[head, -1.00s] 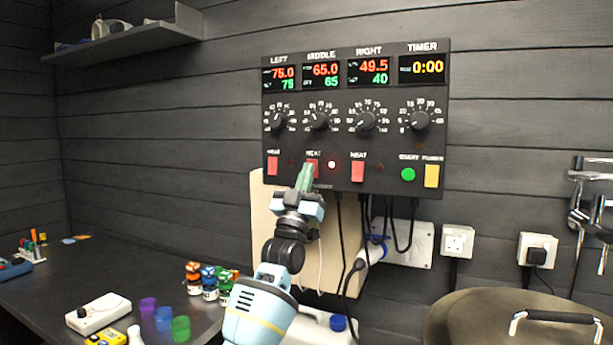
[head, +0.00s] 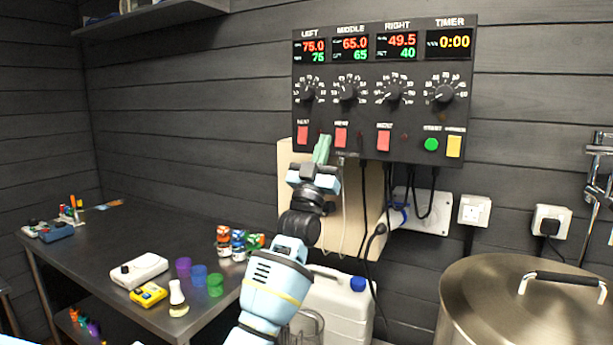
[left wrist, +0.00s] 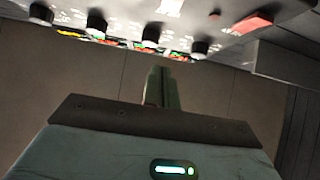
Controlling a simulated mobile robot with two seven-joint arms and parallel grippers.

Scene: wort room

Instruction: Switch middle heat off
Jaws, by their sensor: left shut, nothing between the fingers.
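The dark control panel (head: 375,115) hangs on the wall. Its middle heat switch (head: 341,134) is a red rocker under the MIDDLE column, between the left heat switch (head: 303,133) and the right heat switch (head: 384,141). The lamp right of the middle switch shows no glow. The middle display (head: 351,48) reads 65.0 over 65. My left gripper (head: 323,147) is shut and empty, its green fingertips just below and left of the middle switch, apparently apart from it. In the left wrist view the shut fingers (left wrist: 160,86) point toward the panel's blurred knobs and a red switch. My right gripper is not in view.
Black cables hang below the panel beside a beige board (head: 372,205). A lidded steel kettle (head: 480,290) stands at right. A dark table (head: 120,240) at left holds cups, small bottles and devices. A white canister (head: 345,300) stands behind my left arm.

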